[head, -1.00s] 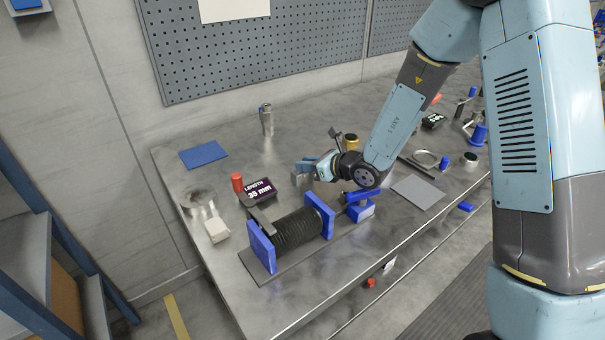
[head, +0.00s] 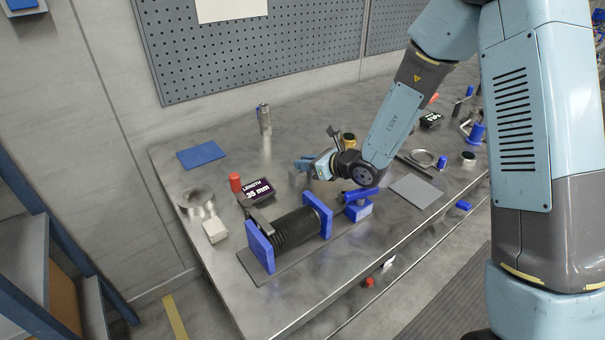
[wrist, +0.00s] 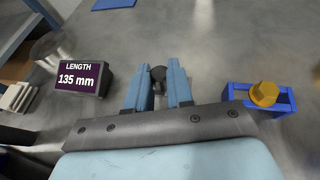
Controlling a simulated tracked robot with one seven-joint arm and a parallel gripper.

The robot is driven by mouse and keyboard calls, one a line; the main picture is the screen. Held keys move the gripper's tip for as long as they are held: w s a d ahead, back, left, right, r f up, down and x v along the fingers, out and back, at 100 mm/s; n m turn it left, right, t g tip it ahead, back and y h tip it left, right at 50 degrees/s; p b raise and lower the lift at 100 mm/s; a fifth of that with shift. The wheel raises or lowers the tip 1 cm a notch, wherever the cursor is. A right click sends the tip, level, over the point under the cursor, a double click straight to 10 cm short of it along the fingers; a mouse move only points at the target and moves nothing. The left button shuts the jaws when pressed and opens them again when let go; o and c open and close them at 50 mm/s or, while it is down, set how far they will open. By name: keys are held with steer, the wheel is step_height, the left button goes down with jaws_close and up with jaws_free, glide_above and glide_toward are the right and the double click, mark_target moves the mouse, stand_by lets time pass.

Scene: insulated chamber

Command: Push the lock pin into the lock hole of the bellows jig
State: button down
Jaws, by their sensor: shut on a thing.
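The bellows jig stands on the bench in the head view, with black bellows (head: 293,229) between a near-left blue end plate (head: 259,247) and a right blue end plate (head: 318,214). Its lock hole cannot be made out. My gripper (head: 302,170) is above the bench, behind the jig and apart from it. In the wrist view, the fingers (wrist: 159,88) are shut on a small dark round-headed piece (wrist: 158,72), which looks like the lock pin. Its lower part is hidden.
A length display (head: 258,192) reads 135 mm in the wrist view (wrist: 80,78). A red cylinder (head: 235,182) and a pale block (head: 215,229) stand near it. A blue mat (head: 201,155) lies at the back left.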

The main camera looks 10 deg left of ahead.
steer(key=shift+r, duration=0.15)
stand_by(0.5)
steer(key=shift+r, duration=2.8)
steer(key=shift+r, duration=0.2)
